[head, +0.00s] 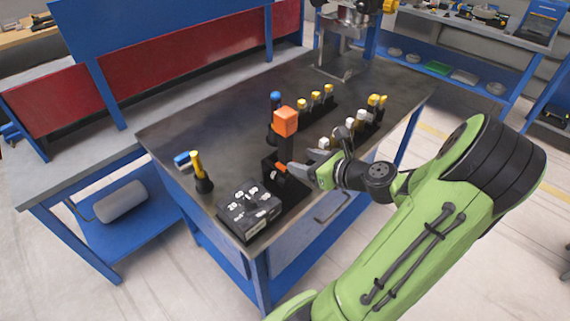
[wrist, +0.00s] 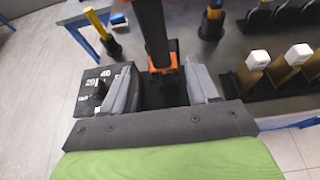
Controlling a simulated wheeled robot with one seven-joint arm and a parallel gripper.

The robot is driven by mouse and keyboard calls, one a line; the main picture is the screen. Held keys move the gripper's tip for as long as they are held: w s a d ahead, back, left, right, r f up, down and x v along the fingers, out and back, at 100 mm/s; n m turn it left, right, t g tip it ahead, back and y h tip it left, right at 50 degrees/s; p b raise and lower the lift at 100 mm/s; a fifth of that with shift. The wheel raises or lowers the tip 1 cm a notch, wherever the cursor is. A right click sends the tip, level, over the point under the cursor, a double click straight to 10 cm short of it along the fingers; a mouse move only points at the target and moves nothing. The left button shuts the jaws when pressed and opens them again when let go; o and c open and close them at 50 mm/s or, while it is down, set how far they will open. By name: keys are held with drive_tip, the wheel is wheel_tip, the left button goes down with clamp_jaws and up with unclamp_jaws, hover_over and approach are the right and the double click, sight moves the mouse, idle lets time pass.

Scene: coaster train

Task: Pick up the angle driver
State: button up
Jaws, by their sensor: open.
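The tool I take to be the angle driver has an orange block head (head: 286,121) and a dark upright body. It stands in a black holder on the dark bench top, with an orange part low down. In the wrist view its black shaft (wrist: 152,28) and orange collar (wrist: 162,64) show between and just beyond the finger ends. My gripper (head: 288,168) is open beside its lower part; in the wrist view the two grey fingers (wrist: 163,72) stand apart with the tool between them. I cannot tell whether either finger touches it.
A black box with numbered labels (head: 247,211) sits at the near bench corner. A yellow-handled tool (head: 199,170) and a blue-topped tool (head: 275,98) stand nearby. Several yellow- and white-topped tools stand in rows behind and to the right. The bench's left middle is clear.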

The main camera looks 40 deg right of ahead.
sight(281, 155)
drive_tip(key=b+x, duration=0.2)
drive_tip(key=x, duration=0.7)
drive_tip(key=shift+w+f, duration=0.25)
drive_tip(key=shift+w, duration=0.1)
drive_tip(key=shift+s, duration=0.1)
drive_tip(key=shift+c, duration=0.7)
clamp_jaws()
drive_tip(key=shift+r, duration=0.15)
